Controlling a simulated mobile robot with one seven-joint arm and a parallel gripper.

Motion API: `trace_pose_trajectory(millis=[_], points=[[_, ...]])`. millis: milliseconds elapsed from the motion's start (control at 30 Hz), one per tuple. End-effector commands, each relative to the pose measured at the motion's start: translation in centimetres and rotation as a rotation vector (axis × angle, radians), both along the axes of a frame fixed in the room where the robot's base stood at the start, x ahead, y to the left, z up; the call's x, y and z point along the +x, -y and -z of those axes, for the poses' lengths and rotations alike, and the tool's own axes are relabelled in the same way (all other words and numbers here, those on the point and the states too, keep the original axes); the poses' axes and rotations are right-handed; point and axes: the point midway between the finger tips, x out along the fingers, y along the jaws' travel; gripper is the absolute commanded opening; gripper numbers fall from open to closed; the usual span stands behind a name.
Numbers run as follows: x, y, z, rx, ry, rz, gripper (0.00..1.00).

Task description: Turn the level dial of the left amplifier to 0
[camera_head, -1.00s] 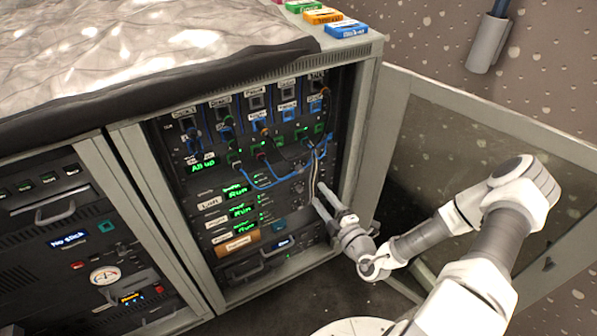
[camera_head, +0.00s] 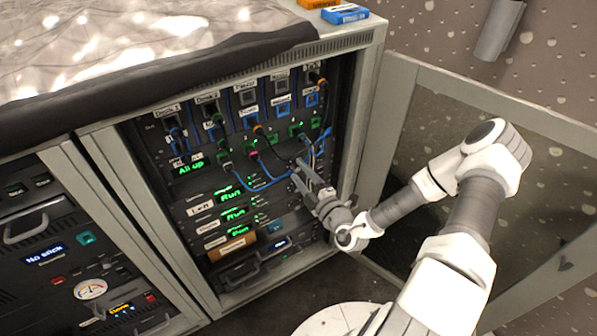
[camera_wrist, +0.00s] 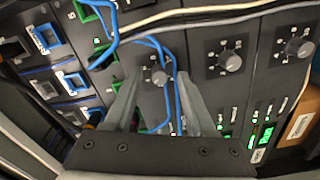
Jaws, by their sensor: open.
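The left amplifier, labelled "Left" (camera_head: 201,209) with a green "Run" display, is the top one of a stack in the open rack. In the wrist view its likely level dial (camera_wrist: 158,77) is a small grey knob with scale marks around it; its exact setting is too small to read. My gripper (camera_head: 298,176) is open at the rack front. In the wrist view its two fingers (camera_wrist: 157,88) stand either side of this knob, apart from it as far as I can tell. In the head view the gripper hides the dials.
A blue cable (camera_wrist: 174,80) runs between the knob and the right finger. Two similar dials (camera_wrist: 230,61) (camera_wrist: 299,47) sit further right in the wrist view. Pale cables (camera_wrist: 200,14) cross its top.

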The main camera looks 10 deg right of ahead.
Motion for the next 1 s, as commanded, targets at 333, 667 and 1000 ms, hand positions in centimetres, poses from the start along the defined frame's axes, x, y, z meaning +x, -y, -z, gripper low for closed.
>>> trace_pose_trajectory(millis=[333, 667, 1000], points=[[0.02, -0.02, -0.03, 0.0, 0.0, 0.0, 0.4], [0.01, -0.01, -0.02, 0.0, 0.0, 0.0, 0.0], [0.0, -0.02, -0.21, -0.03, 0.01, 0.0, 0.0]])
